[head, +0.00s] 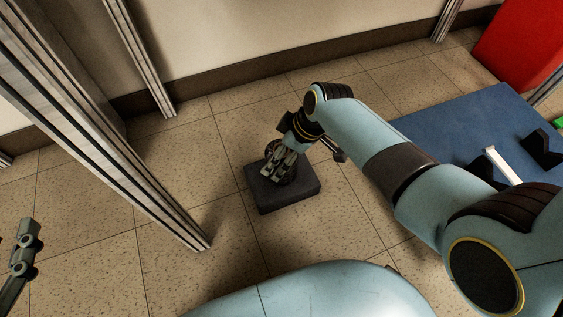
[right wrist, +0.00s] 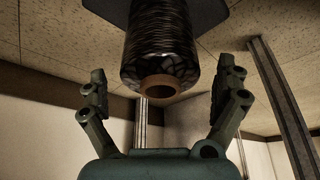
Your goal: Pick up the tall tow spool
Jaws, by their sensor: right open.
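The tall tow spool (right wrist: 163,45) is black, glossy wound tow with a brown core end, shown large in the right wrist view. In the head view the spool stands on a dark block (head: 290,196), mostly hidden behind my right gripper (head: 274,168). My right gripper is open. In the right wrist view its two fingers (right wrist: 165,80) show to either side of the spool's near end, with gaps between them and the spool. Part of my left gripper (head: 20,250) shows at the left edge of the head view; its opening cannot be made out.
A metal frame post (head: 120,160) stands left of the block. A blue mat (head: 450,125) with a white bar (head: 502,164) and a black piece (head: 543,150) lies at right. A red box (head: 520,40) is at the far right. Tiled floor around the block is clear.

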